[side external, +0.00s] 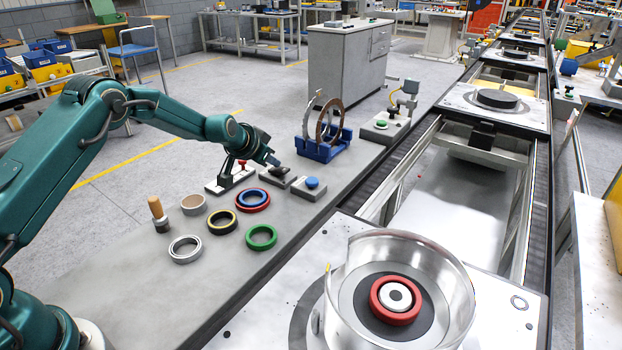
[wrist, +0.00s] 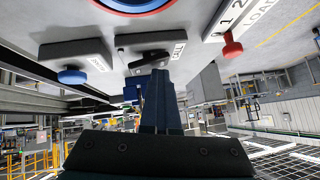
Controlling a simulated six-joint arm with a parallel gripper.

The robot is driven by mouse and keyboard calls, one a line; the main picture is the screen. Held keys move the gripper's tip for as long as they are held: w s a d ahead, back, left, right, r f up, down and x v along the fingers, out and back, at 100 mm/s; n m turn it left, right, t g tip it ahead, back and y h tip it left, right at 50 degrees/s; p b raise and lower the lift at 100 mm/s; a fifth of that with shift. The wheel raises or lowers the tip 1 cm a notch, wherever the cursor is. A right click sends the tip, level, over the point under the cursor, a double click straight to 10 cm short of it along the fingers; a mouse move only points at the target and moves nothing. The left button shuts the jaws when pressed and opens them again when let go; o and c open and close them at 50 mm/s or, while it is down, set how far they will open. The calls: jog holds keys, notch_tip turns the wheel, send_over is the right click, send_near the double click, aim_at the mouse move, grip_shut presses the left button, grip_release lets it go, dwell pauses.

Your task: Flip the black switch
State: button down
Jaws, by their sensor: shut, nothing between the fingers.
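The black switch (side external: 279,169) is a dark rotary handle on a small grey box (side external: 268,180) on the bench. The wrist view, which is upside down, shows the black switch (wrist: 149,59) on its labelled grey box just beyond the fingertips. My gripper (side external: 276,160) is at the switch, coming from the left and above. In the wrist view my gripper (wrist: 158,74) has its dark fingers together, with nothing between them. The tips overlap the switch's edge in view. I cannot tell whether they touch it.
A blue button (side external: 312,183) on a grey box stands right of the switch, and a red-knobbed lever (side external: 241,163) stands left. Several coloured rings, including a red and blue one (side external: 252,200), lie in front. A blue stand (side external: 323,146) is behind. The conveyor runs along the right.

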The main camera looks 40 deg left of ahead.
jog(key=shift+d, duration=0.85)
jog(key=shift+r, duration=0.1)
jog(key=shift+r, duration=0.2)
jog(key=r, duration=0.2)
jog(key=d+r, duration=0.1)
jog(key=r, duration=0.1)
jog(key=shift+s, duration=0.1)
jog(key=v, duration=0.9)
jog(key=shift+s, duration=0.35)
jog(key=shift+r, duration=0.1)
jog(key=shift+a, duration=0.1)
